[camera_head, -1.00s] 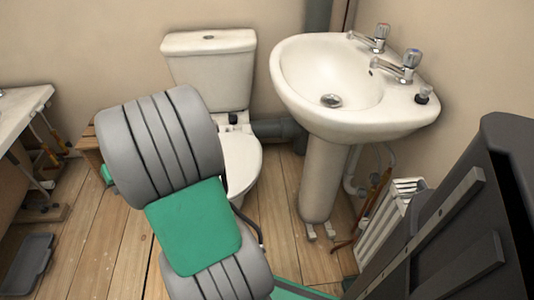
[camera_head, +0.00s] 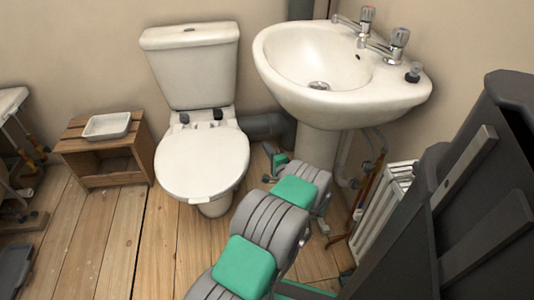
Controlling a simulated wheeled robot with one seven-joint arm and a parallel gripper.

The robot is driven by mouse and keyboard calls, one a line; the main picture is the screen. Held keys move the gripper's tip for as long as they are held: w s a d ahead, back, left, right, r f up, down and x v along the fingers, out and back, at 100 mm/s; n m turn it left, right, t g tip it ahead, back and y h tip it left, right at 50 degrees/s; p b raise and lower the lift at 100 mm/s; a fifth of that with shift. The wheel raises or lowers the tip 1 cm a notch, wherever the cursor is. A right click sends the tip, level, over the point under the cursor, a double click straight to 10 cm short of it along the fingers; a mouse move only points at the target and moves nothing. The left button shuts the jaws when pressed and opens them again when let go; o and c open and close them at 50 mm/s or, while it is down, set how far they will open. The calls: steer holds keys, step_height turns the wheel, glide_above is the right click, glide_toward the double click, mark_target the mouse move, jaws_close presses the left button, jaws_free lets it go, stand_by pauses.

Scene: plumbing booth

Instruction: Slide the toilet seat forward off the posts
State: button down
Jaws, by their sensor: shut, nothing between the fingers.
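The white toilet seat (camera_head: 202,163) lies flat on the toilet bowl (camera_head: 214,206), in front of the cistern. Two dark posts (camera_head: 184,118) (camera_head: 218,114) stand at its rear edge; I cannot tell how closely the seat fits around them. My gripper (camera_head: 269,149) shows only as a small dark tip with a green part, beyond my arm and right of the seat. It is shut and empty, apart from the seat in the picture. My arm's wrist hides part of it.
The washbasin (camera_head: 340,85) and its pedestal (camera_head: 316,146) stand close on the right, with pipes and a white radiator (camera_head: 385,205) beyond. A wooden crate (camera_head: 104,165) with a white tray (camera_head: 107,126) stands left of the toilet.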

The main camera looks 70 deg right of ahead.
steer(key=w+b, duration=0.2)
steer(key=w, duration=0.4)
steer(key=shift+d, duration=0.4)
steer(key=shift+w+a, duration=0.4)
steer(key=shift+a, duration=0.3)
